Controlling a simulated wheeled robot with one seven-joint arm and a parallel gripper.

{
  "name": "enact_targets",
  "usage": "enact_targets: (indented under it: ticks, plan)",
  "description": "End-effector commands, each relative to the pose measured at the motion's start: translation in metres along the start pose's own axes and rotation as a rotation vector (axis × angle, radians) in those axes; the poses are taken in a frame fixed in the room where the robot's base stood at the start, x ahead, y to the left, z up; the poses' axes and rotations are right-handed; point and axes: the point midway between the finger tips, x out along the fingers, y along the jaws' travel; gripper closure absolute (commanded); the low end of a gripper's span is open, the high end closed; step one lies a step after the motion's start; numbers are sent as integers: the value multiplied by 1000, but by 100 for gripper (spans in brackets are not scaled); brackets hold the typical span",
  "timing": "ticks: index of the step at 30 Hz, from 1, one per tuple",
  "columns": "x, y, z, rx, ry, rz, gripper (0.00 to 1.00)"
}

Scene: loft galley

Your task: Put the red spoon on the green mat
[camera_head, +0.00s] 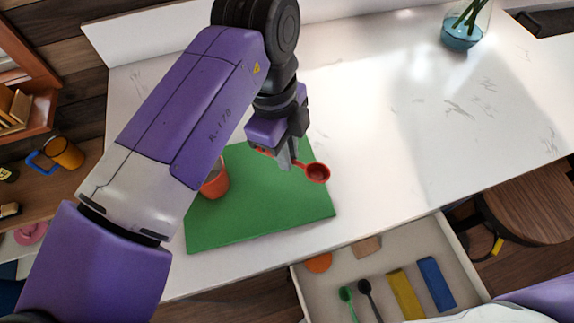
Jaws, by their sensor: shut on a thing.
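The red spoon (317,172) is held in my gripper (291,163), which is shut on its handle. The spoon's bowl points to the right. The green mat (265,219) lies on the white counter, below the gripper in the picture. The spoon overlaps the mat's upper right part in the view; I cannot tell how high it is above the mat. My arm hides the mat's left edge and part of the handle.
An orange cup (215,182) stands on the mat's left part, partly behind my arm. An open drawer (388,265) at the front holds spoons and blocks. A blue glass vase (462,37) stands at the back right. The counter (400,130) right of the mat is clear.

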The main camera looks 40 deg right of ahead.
Motion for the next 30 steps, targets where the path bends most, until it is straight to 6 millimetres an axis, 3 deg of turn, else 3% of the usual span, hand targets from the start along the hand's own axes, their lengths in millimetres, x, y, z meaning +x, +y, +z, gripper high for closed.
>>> enact_targets:
  ticks: [5, 13, 27, 28, 30]
  plan:
    - [10, 0, 2, 0, 0, 0, 100]
    - [44, 0, 7, -1, 0, 1, 100]
    - [49, 0, 7, -1, 1, 0, 100]
    - [47, 0, 7, -1, 1, 1, 80]
    - [47, 0, 7, -1, 0, 1, 66]
